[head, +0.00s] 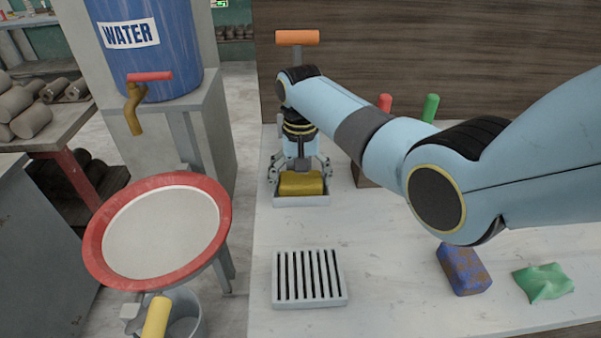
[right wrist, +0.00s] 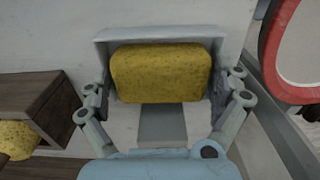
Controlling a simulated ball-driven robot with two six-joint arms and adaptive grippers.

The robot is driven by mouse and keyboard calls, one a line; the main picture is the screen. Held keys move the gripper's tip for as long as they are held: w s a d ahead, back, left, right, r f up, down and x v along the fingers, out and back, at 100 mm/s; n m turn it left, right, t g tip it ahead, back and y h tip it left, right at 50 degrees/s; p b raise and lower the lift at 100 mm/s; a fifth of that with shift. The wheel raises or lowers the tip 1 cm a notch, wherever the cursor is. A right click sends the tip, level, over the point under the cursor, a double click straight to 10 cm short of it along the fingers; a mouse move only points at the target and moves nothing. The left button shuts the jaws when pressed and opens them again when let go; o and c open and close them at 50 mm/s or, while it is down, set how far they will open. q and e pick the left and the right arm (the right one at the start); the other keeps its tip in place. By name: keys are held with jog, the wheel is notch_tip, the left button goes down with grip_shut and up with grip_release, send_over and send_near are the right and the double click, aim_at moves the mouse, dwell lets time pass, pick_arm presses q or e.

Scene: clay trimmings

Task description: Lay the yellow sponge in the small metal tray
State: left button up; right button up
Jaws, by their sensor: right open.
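The yellow sponge (head: 301,183) lies in the small metal tray (head: 302,201) on the pale worktop. In the right wrist view, the sponge (right wrist: 160,73) lies within the walls of the tray (right wrist: 160,34), near its far side. My right gripper (head: 299,172) is open above the tray, behind the sponge in the head view. In the right wrist view its fingers (right wrist: 165,98) stand apart at either side of the sponge, with gaps visible. Whether the sponge lies fully flat is hard to tell. My left gripper is in neither view.
A slotted grey rack (head: 309,300) lies in front of the tray. A blue-brown block (head: 463,269) and a green packet (head: 543,283) lie to the right. A wooden box (right wrist: 40,105) stands beside the tray. A red-rimmed basin (head: 100,222) stands left of the worktop.

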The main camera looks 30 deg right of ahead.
notch_tip(320, 180, up, 12)
dwell(0.4)
jog(key=shift+s+f, duration=0.1)
